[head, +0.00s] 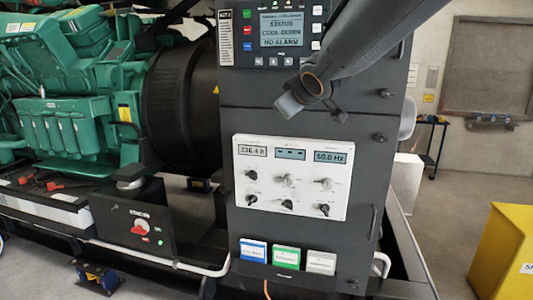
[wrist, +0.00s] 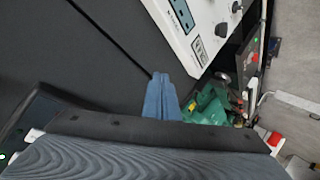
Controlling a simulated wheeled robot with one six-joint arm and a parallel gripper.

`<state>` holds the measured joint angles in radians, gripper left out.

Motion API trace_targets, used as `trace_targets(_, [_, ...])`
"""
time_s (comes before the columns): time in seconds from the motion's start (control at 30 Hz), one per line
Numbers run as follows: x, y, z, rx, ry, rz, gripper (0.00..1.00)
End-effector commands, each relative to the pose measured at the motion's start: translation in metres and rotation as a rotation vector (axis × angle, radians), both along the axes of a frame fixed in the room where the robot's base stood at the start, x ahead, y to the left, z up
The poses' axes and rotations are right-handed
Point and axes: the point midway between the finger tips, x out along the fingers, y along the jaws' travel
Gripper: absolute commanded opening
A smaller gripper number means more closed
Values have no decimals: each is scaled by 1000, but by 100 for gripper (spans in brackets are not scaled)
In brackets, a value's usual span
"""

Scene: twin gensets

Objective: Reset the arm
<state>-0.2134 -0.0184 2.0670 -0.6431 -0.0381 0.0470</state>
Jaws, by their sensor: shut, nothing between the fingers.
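My arm (head: 365,45) reaches in from the upper right in the head view. Its end, with my gripper (head: 287,105), is in front of the dark control cabinet (head: 360,150), between the upper display and the white meter panel. In the wrist view my gripper (wrist: 162,78) shows as two blue-grey fingers pressed together, with nothing between them. Behind them are the dark cabinet face (wrist: 85,75) and a corner of the white meter panel (wrist: 185,35). I cannot tell how far the fingertips are from the cabinet.
The upper display (head: 282,32) reads COOL-DOWN and NO ALARM. The meter panel (head: 290,178) has several knobs. Below are blue, green and white labelled blocks (head: 286,257). A green engine (head: 60,100) is at left, a red-switch box (head: 135,225) beside it. A yellow box (head: 505,250) stands right; floor between is open.

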Motion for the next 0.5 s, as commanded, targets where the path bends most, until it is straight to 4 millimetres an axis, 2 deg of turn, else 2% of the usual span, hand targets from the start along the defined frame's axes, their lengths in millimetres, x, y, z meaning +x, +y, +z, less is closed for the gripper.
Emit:
trace_targets(0.03, [-8,-18,-34,10,68,-50,0])
trace_targets(0.17, [-37,-57,-110,44,238,-183,0])
trace_targets(0.2, [-49,-69,-132,56,293,-224,0])
trace_targets(0.27, [-70,-84,-166,74,375,-283,0])
trace_targets(0.4, [-127,-114,-238,120,573,-423,0])
trace_targets(0.5, [-175,-129,-282,154,715,-517,0])
